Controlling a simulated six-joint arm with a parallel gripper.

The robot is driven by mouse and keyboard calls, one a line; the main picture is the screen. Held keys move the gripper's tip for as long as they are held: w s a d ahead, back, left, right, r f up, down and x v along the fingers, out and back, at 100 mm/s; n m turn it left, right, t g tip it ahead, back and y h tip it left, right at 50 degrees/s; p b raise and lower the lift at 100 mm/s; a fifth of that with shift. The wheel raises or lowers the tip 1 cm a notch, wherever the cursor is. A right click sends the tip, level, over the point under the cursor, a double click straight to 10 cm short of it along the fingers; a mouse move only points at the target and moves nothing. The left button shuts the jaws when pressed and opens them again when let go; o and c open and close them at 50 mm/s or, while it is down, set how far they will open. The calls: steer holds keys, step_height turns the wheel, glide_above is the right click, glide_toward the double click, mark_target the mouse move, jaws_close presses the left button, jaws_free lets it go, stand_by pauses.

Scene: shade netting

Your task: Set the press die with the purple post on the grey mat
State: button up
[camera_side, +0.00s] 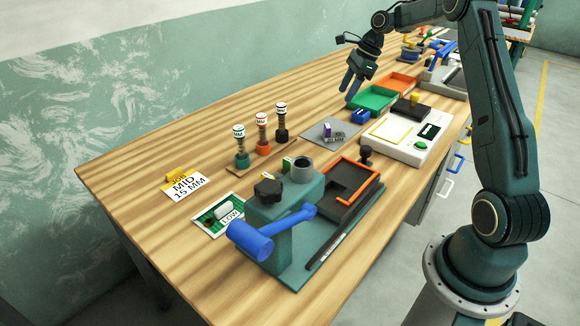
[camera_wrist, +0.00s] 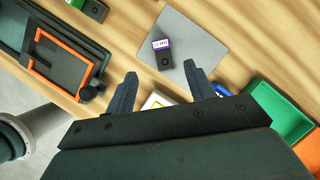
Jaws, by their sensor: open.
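A small dark press die with a purple, white-labelled part (camera_wrist: 163,52) sits on the grey mat (camera_wrist: 205,45), near one edge of it. In the side view, the purple part (camera_side: 327,130) stands out on the mat (camera_side: 314,136), with a grey piece beside it that is too small to make out. My gripper (camera_side: 348,86) is open and empty in the side view, up and to the right of the mat. In the wrist view my gripper's two fingers (camera_wrist: 158,72) are spread apart, with the die between and beyond their tips, not touching it.
A teal press (camera_side: 300,195) with a blue handle stands in front of the mat. Several labelled posts stand left of it. A white device (camera_side: 388,146), a green tray (camera_side: 362,100) and an orange tray (camera_side: 401,80) lie to the right. The table's back left is clear.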

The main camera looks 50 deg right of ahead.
steer(key=s+a+r+n+h, duration=0.1)
steer(key=s+a+r+n, duration=0.3)
steer(key=a+r+n, duration=0.5)
steer(key=s+a+r+n+h, duration=0.1)
steer(key=s+a+r+n, duration=0.35)
steer(key=a, duration=0.75)
steer(key=s+a+n, duration=0.3)
steer(key=s+n, duration=0.1)
steer(key=s, duration=0.2)
steer(key=s+a+f+n+t, duration=0.1)
steer(key=s+a+n, duration=0.2)
steer(key=s+n, duration=0.2)
steer(key=s+a+f+n+t+h, duration=0.1)
steer(key=s+a+n, duration=0.2)
steer(key=s, duration=0.6)
steer(key=shift+a+n, duration=0.2)
steer(key=shift+n, duration=0.55)
